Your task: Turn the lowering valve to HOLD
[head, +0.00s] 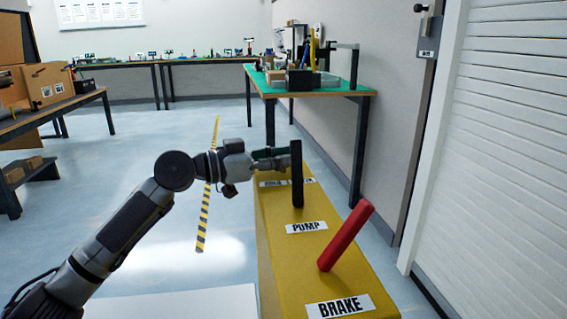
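The yellow housing (275,240) runs along the right of centre. At its far end is a small white label (272,184), partly covered and too small to read surely. I cannot make out the lowering valve; it may be hidden behind my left gripper and the upright black lever (297,180). My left gripper (279,160) reaches in from the left, above the far end of the housing, with its tips at or just beside the black lever. Whether it touches or holds anything is unclear. My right gripper is out of view.
A red lever (345,236) leans right above the BRAKE label (340,306). The PUMP label (306,227) lies before the black lever. A green-topped bench (330,91) stands behind, and a white shutter (510,150) is at right. Floor to the left is open.

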